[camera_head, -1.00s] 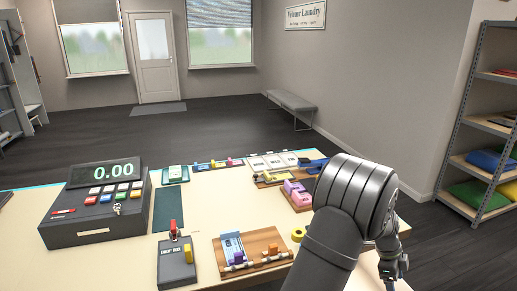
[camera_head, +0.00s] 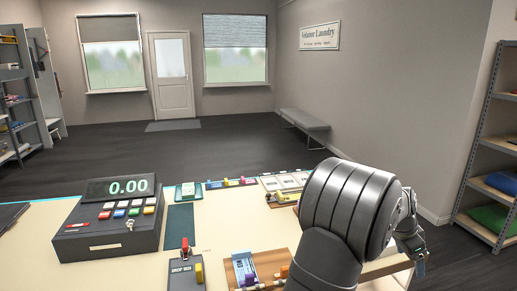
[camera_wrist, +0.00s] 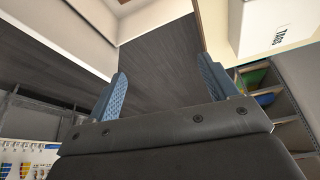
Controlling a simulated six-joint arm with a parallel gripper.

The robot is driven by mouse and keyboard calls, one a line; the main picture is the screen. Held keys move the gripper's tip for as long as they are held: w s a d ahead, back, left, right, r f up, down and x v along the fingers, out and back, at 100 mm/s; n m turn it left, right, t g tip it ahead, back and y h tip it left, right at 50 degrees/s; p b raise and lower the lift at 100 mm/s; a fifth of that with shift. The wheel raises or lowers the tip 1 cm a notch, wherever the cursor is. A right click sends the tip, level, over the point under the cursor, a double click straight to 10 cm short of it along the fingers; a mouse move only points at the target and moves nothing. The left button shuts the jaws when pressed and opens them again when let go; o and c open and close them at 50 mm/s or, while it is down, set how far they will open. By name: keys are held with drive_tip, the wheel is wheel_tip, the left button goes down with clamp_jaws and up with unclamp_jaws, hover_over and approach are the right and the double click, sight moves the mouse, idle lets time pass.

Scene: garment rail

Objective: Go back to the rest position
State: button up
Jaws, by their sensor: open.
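My gripper (camera_wrist: 162,88) is open in the wrist view. Its two blue ridged fingers stand apart with nothing between them, and dark floor shows beyond. In the head view my arm is bent over the right part of the counter (camera_head: 220,222), and the gripper end (camera_head: 418,262) hangs down past the counter's right edge. The arm hides part of the counter top.
A black cash register (camera_head: 115,220) stands on the left of the counter. A drop box (camera_head: 186,274) and a wooden tray (camera_head: 268,262) lie at the front. A shelf (camera_head: 490,170) stands right; a bench (camera_head: 304,122) is behind.

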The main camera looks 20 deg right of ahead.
drive_tip(key=w+a+r+n+t, duration=0.1)
drive_tip(key=w+a+r+n, duration=0.1)
drive_tip(key=w+r+n, duration=0.2)
drive_tip(key=shift+w+r+t, duration=0.3)
drive_tip(key=shift+w, duration=0.35)
drive_tip(key=shift+o, duration=0.4)
drive_tip(key=o, duration=0.4)
